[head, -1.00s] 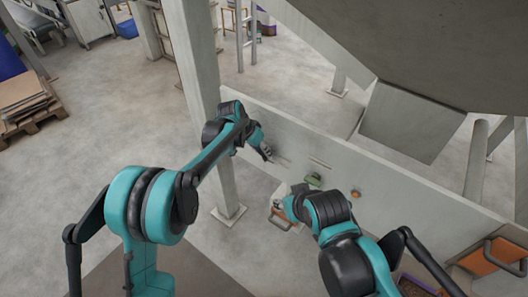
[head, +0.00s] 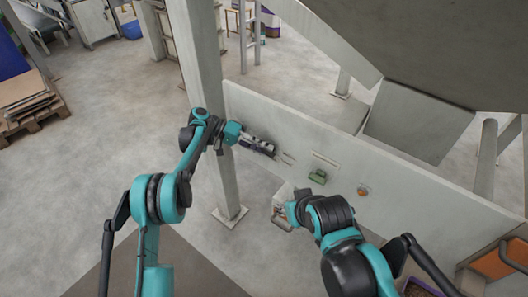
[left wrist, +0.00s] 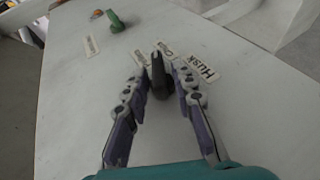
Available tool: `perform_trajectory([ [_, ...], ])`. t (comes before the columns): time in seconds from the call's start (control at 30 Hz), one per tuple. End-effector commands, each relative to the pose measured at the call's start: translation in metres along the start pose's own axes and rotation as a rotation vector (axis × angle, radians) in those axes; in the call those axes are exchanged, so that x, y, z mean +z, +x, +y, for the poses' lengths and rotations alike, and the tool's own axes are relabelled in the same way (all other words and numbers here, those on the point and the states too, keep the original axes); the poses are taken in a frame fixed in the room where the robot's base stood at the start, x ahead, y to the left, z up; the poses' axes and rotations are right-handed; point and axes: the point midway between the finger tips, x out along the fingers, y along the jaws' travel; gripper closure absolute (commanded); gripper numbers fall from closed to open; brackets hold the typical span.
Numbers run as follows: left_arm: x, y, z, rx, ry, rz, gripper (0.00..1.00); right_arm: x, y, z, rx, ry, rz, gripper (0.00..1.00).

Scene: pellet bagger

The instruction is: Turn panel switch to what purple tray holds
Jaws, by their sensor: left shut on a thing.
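My left gripper (head: 268,150) is at the pale panel (head: 300,150). In the left wrist view, its fingers (left wrist: 160,80) are closed on a black switch knob (left wrist: 157,68). Several small labels are around the knob; one reads "Husk" (left wrist: 208,68), and the others are too blurred to read surely. The knob is hidden behind the gripper in the head view. My right gripper (head: 284,215) is low in front of the panel, and its fingers are unclear.
A green part (head: 318,177) and an orange button (head: 362,191) are on the panel to the right. A grey post (head: 208,90) stands close to my left arm. A large grey hopper (head: 420,120) hangs above. An orange-framed thing (head: 500,258) is at lower right.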

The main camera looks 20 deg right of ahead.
Motion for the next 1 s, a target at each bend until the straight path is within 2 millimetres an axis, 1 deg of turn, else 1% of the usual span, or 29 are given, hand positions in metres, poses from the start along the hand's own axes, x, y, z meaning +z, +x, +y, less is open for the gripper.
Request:
perform_trajectory([
  [0.03, 0.0, 0.001, -0.006, 0.038, -0.016, 0.003, 1.0, 0.005, 0.006, 0.0, 0.0, 0.0, 0.0, 0.6],
  [0.3, 0.0, 0.002, -0.009, 0.236, -0.098, 0.003, 1.0, 0.017, 0.023, 0.0, 0.0, 0.0, 0.0, 0.6],
  [0.5, 0.001, 0.002, -0.009, 0.336, -0.14, 0.002, 1.0, 0.022, 0.031, 0.0, 0.0, 0.0, 0.0, 0.6],
  [0.7, 0.001, 0.002, -0.009, 0.392, -0.163, 0.002, 1.0, 0.025, 0.036, 0.0, 0.0, 0.0, 0.0, 0.6],
  [1.0, 0.0, 0.001, -0.008, 0.414, -0.173, 0.003, 1.0, 0.026, 0.037, 0.0, 0.0, 0.0, 0.0, 0.6],
])
